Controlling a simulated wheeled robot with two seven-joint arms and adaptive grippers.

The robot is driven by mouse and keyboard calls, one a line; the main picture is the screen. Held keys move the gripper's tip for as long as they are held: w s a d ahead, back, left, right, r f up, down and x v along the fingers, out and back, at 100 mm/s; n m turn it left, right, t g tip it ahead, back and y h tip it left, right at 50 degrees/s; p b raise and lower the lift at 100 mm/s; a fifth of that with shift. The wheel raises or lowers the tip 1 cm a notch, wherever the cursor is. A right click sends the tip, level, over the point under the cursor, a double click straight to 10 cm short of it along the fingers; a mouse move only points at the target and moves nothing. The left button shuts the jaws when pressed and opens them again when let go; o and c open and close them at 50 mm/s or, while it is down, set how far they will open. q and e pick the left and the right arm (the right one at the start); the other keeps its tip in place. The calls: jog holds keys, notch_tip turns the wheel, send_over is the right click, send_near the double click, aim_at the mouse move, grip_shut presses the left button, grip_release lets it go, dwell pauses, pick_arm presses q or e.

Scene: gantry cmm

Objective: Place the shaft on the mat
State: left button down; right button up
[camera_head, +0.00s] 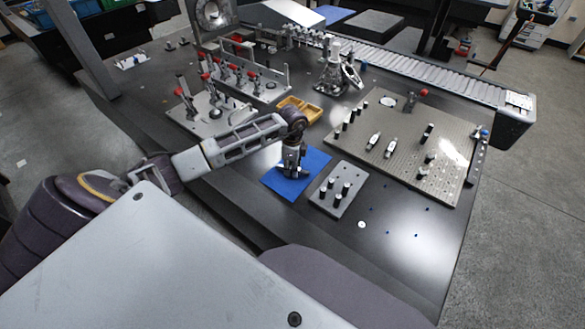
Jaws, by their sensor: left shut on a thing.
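The blue mat (314,160) lies flat on the dark table near its front edge, in the middle of the head view. My left gripper (291,172) comes in from the left and points down over the mat. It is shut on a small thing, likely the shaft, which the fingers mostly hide. I cannot tell whether that thing touches the mat. My right gripper is not in view.
A grey block with several black pegs (338,188) stands just right of the mat. A yellow tray (301,108) is behind it. A large perforated plate (405,160) with fixtures lies to the right. Red-handled clamps (215,75) stand at the back left. The table's front right is mostly clear.

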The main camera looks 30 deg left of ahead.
pick_arm(q)
jog(key=shift+f, duration=0.15)
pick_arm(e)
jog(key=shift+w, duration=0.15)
pick_arm(q)
jog(key=shift+f, duration=0.1)
jog(key=c, duration=1.1)
grip_release()
jog(key=shift+c, duration=0.2)
notch_tip(320, 180, up, 12)
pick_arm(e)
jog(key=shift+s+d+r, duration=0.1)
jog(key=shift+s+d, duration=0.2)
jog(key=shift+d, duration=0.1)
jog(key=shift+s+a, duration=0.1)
